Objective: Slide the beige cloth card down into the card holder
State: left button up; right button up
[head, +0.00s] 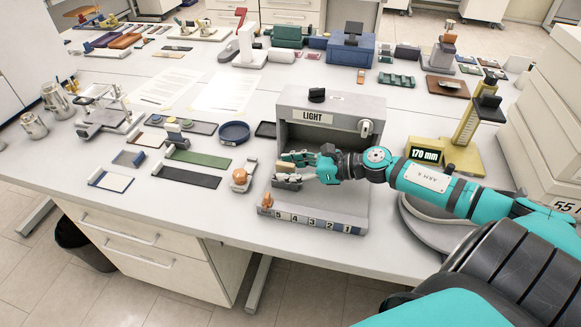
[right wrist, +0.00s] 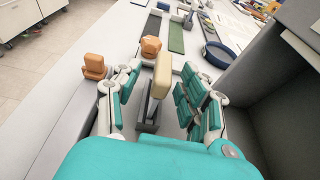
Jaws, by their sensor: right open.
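The beige cloth card (right wrist: 162,72) stands upright between the open fingers of my right gripper (right wrist: 158,88) in the right wrist view. Its lower end meets a dark grey card holder (right wrist: 147,127); how deep it sits cannot be told. In the head view my right gripper (head: 292,168) is at the front of the grey light booth (head: 375,103), with its fingers spread on both sides of the card. The holder (head: 287,184) shows just under the fingers there, and the card is mostly hidden. My left gripper is not in view.
A numbered grey strip (head: 312,221) with an orange block (head: 267,201) at its end lies in front. A wooden knob piece (head: 240,176) stands to the left, near green and black strips and a blue round tray (head: 234,132). A yellow gauge (head: 472,128) stands at right.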

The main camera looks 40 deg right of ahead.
jog(key=v, duration=1.2)
dwell(0.5)
